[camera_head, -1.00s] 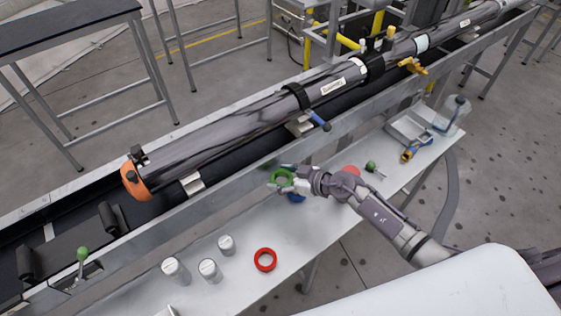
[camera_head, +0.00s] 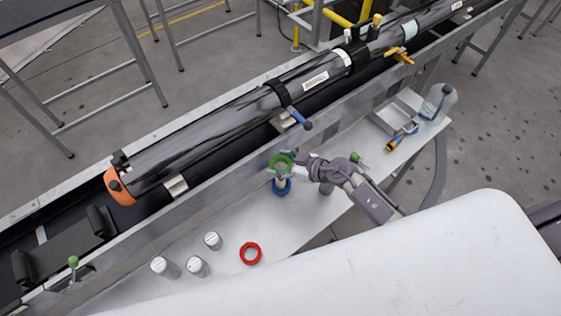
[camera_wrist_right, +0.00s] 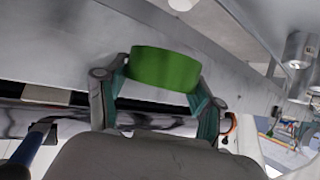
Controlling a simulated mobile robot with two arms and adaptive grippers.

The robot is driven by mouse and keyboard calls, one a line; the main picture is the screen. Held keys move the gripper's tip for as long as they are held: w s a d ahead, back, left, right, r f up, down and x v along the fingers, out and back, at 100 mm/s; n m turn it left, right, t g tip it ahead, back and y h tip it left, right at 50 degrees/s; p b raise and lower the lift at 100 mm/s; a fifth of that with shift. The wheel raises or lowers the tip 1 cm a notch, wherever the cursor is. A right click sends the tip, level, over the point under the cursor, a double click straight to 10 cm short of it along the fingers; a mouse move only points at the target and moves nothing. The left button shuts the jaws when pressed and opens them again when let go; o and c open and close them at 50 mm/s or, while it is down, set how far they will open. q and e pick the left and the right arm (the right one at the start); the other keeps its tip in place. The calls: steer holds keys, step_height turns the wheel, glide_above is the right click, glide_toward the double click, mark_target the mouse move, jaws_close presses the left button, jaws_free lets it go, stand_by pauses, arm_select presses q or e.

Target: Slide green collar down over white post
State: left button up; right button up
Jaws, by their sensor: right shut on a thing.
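The green collar (camera_head: 281,162) is a thick ring held by my right gripper (camera_head: 284,158), which comes in from the right. In the right wrist view the gripper (camera_wrist_right: 150,85) is shut on the collar (camera_wrist_right: 165,69), with a finger at each side. In the head view a short pale post (camera_head: 282,181) shows just below the collar, with a blue ring (camera_head: 282,190) around its lower part. The collar overlaps the top of the post in the picture; I cannot tell whether it is around the post or held above it. My left gripper is not in view.
A red ring (camera_head: 250,254) and white cylinders (camera_head: 197,267) stand at the near left of the narrow table. A metal tray (camera_head: 391,116) and a clear container (camera_head: 437,102) are at its far right. A long dark tube (camera_head: 215,128) runs behind the table on a rail.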

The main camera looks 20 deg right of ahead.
steer(key=shift+r+p, duration=0.2)
steer(key=shift+p, duration=0.35)
step_height(320, 180, down, 2)
steer(key=shift+b, duration=0.65)
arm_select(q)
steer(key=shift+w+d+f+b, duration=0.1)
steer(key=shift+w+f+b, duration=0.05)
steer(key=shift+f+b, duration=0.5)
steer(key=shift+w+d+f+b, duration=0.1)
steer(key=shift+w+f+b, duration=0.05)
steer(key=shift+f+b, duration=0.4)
arm_select(e)
steer(key=shift+f, duration=2.55)
steer(key=shift+f, duration=0.15)
arm_select(q)
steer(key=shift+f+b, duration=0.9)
steer(key=shift+b, duration=0.05)
arm_select(e)
steer(key=shift+f, duration=1.45)
steer(key=o, duration=1.3)
